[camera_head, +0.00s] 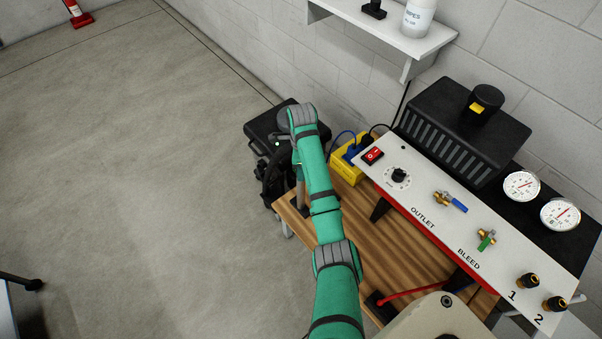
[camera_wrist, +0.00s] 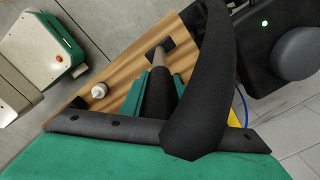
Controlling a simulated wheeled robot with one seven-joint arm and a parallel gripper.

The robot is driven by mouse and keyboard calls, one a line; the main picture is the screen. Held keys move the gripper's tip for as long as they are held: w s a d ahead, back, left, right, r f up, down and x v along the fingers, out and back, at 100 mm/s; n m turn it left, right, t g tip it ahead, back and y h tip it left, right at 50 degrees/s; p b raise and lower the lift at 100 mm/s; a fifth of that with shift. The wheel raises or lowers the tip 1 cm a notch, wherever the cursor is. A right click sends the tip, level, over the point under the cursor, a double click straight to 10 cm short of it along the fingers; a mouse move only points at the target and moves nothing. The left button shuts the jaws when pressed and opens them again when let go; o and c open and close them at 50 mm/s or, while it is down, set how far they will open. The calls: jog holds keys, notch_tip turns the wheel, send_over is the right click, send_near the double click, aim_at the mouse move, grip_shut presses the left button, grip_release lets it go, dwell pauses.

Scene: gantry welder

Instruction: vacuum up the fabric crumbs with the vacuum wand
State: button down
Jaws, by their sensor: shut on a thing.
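My gripper (camera_wrist: 150,95) shows in the wrist view with its green fingers shut around the black grip of the vacuum wand (camera_wrist: 160,92). The wand's grey tube (camera_wrist: 156,66) runs away from the gripper to a dark square piece (camera_wrist: 161,47) at the wooden table top (camera_wrist: 125,70). I cannot tell whether that piece is a nozzle or a holder. A thick black hose (camera_wrist: 205,75) curves past the right side of the gripper. In the head view my arm hides most of the gripper and wand over the table's far left corner. I cannot make out any fabric crumbs.
A black machine (camera_head: 262,128) with a green light stands beyond the table's left end. A yellow box (camera_head: 346,160) with a blue cable and a white control panel (camera_head: 425,205) with valves and gauges lie right of my arm. A wall shelf (camera_head: 390,32) is above. Open floor (camera_head: 130,180) lies left.

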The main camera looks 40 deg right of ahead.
jog(key=shift+w+d+r, duration=0.2)
jog(key=shift+d+r, duration=0.15)
jog(key=shift+r, duration=0.4)
jog(key=shift+w+d+r, duration=0.2)
jog(key=shift+d+r, duration=0.2)
jog(key=shift+r, duration=0.3)
jog(key=shift+w+d+r, duration=0.2)
jog(key=shift+d+r, duration=0.15)
jog(key=shift+r, duration=0.4)
